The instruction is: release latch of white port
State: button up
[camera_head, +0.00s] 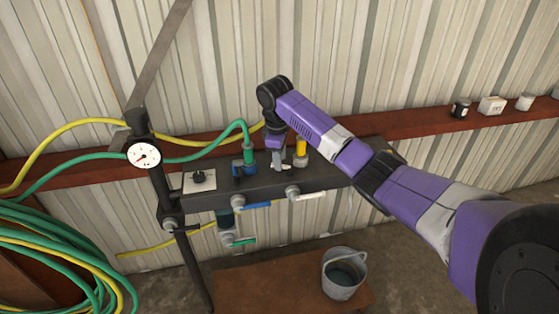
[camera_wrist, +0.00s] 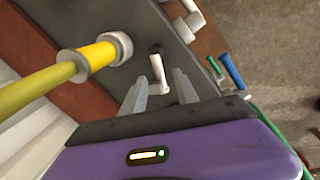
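A yellow hose connector (camera_wrist: 95,57) sits in a pale, whitish port collar (camera_wrist: 121,46) on the dark panel; the connector also shows in the head view (camera_head: 300,147). A short white lever (camera_wrist: 158,72) stands on the panel beside that port, apart from the collar. My gripper (camera_wrist: 161,82) is open, its two grey fingers on either side of the lever's near end. I cannot tell whether either finger touches it. In the head view my gripper (camera_head: 278,161) points down at the panel between the blue port (camera_head: 242,168) and the yellow connector.
The panel (camera_head: 225,194) carries a blue-handled valve (camera_head: 255,205) and a white-handled valve (camera_head: 308,195) on its front. A green hose (camera_head: 205,154) runs to the blue port. A gauge (camera_head: 144,155) stands left. A bucket (camera_head: 344,274) sits below. Coiled hoses (camera_head: 50,258) hang left.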

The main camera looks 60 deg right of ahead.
jog(key=shift+d+f, duration=0.15)
jog(key=shift+f, duration=0.65)
grip_shut()
jog(key=shift+r+n+p, duration=0.1)
jog(key=shift+n+p, duration=0.2)
jog(key=shift+s+a+n+p, duration=0.1)
jog(key=shift+a+n+p, duration=0.15)
jog(key=shift+n+p, duration=0.3)
jog(key=shift+s+a+n+t+y+p, duration=0.15)
jog(key=shift+s+a+n+t+p, duration=0.2)
jog(key=shift+n, duration=0.65)
jog(key=shift+a+n+t+y+p, duration=0.15)
jog(key=shift+n+p, duration=0.3)
jog(key=shift+n, duration=0.5)
